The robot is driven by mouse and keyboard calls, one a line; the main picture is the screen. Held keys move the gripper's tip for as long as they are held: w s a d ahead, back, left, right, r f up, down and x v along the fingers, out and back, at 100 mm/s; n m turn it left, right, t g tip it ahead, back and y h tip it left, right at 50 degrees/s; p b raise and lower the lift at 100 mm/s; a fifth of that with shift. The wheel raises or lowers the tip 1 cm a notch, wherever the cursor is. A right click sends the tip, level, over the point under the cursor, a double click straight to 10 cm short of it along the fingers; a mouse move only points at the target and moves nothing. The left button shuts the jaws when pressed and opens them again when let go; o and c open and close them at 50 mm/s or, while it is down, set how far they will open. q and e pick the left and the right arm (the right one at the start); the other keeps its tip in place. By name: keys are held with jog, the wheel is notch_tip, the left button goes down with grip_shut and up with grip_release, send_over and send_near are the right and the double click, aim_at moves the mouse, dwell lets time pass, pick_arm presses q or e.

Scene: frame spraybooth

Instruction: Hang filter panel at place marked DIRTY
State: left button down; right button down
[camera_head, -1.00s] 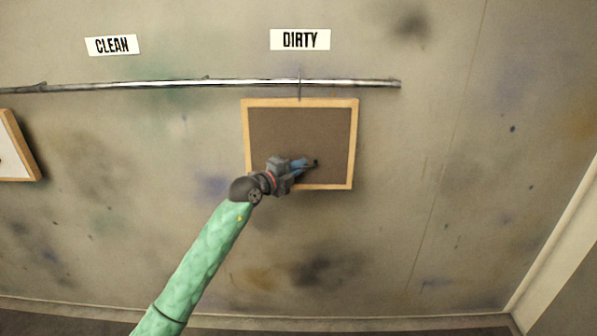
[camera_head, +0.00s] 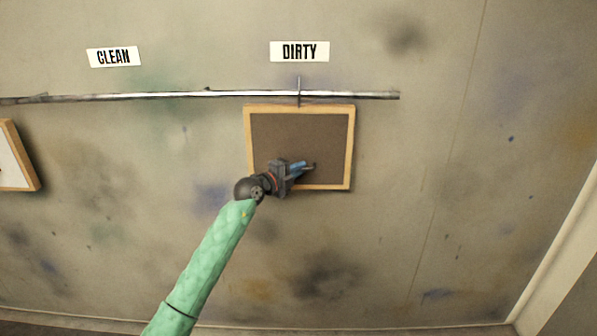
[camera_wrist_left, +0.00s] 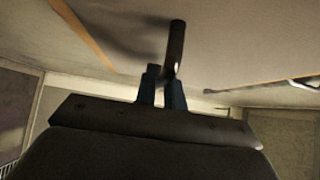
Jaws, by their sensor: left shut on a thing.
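The filter panel (camera_head: 300,135) is a dark brown sheet in a light wood frame, upright against the wall below the DIRTY sign (camera_head: 299,51). A thin hook (camera_head: 299,88) rises from its top edge and overlaps the metal rail (camera_head: 220,93); I cannot tell whether it rests on the rail. My left gripper (camera_head: 303,168) is in front of the panel's lower middle, shut on its handle. In the left wrist view the dark round handle (camera_wrist_left: 176,45) sits at the blue fingers, and a wood frame edge (camera_wrist_left: 85,35) shows. My right gripper is out of view.
The rail ends just right of the brown panel. The paint-stained wall right of it is clear.

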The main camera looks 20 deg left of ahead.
pick_arm(q)
notch_tip(320, 180, down, 3)
jog(key=shift+r, duration=0.2)
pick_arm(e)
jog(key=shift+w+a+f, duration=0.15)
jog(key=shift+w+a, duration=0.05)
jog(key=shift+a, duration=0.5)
pick_arm(q)
jog(key=c, duration=1.4)
grip_release()
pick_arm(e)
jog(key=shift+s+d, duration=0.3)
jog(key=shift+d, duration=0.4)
pick_arm(q)
jog(key=shift+f, duration=0.1)
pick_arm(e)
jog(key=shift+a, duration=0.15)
